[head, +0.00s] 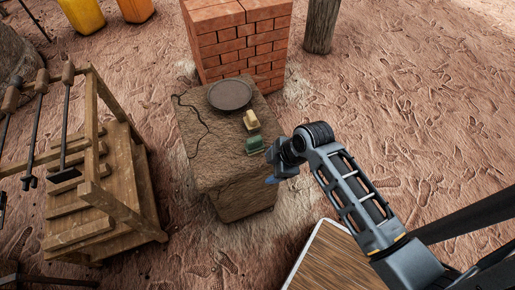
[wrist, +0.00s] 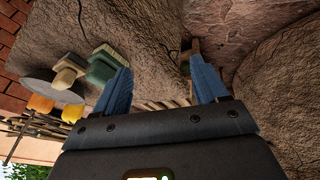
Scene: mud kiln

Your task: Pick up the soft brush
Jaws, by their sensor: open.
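A small cream block-like piece (head: 251,120) and a green one (head: 254,145) sit on top of the rough stone block (head: 205,150). Both also show at upper left in the wrist view, the cream piece (wrist: 68,74) and the green piece (wrist: 103,66). I cannot tell for sure which is the soft brush. My gripper (head: 274,179) is near the stone block's right front edge, close to the green piece. In the wrist view its blue fingers (wrist: 163,88) are apart, with nothing held between them. A small brownish thing (wrist: 189,56) shows beyond the right finger, unclear.
A brick stack (head: 238,40) stands behind. A wooden rack (head: 95,170) with hanging tools stands left. Open ground is to the right.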

